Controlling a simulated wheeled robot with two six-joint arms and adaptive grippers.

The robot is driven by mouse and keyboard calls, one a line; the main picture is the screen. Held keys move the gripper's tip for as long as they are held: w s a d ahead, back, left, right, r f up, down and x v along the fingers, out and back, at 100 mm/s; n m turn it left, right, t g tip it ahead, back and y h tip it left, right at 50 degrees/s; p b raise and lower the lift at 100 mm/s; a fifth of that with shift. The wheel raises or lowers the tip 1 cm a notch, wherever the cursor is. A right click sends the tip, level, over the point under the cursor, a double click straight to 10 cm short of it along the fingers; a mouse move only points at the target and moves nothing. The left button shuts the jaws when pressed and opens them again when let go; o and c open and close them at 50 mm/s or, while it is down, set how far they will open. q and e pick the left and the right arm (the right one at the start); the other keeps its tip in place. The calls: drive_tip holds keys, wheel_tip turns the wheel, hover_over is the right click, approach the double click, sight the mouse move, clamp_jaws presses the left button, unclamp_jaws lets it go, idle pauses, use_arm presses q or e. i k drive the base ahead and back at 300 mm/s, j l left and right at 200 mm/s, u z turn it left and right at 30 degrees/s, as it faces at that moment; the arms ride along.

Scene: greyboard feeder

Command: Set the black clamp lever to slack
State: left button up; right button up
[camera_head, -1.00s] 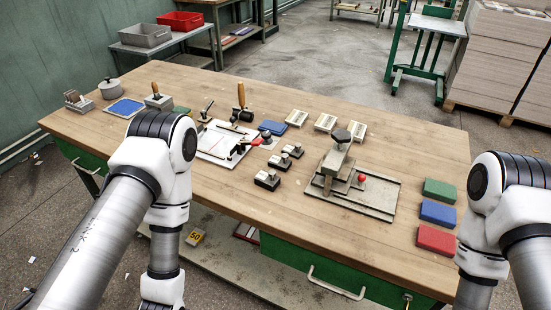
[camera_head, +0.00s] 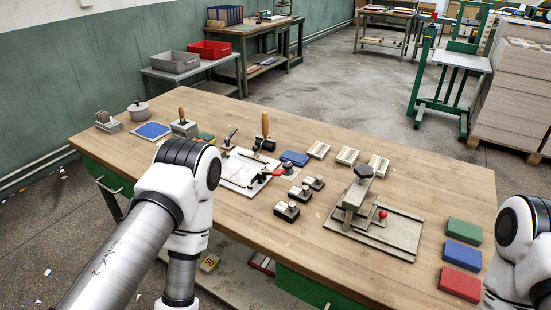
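A white clamping board (camera_head: 243,170) lies on the wooden workbench, right of my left arm. A black lever (camera_head: 230,137) stands tilted at its back left, and a second black-knobbed part (camera_head: 262,177) sits at its right side beside a red handle. I cannot tell which is the clamp lever or how it is set. A press with a black knob (camera_head: 363,172) and a red ball (camera_head: 382,214) stands farther right. My arms reach down at the left and right edges. Neither gripper shows.
Several small black-based stamps (camera_head: 287,211) stand between the board and the press. Green, blue and red (camera_head: 459,283) blocks lie at the right end. A blue pad (camera_head: 152,130), a pot (camera_head: 139,111) and a wooden-handled tool (camera_head: 184,124) stand at the left. The bench front is mostly clear.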

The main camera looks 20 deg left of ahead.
sight(226, 139)
drive_tip(key=i+j+z, duration=0.2)
drive_tip(key=j+z, duration=0.25)
drive_tip(key=j, duration=1)
drive_tip(key=j+z, duration=0.45)
drive_tip(key=j, duration=0.95)
drive_tip(key=k, duration=0.05)
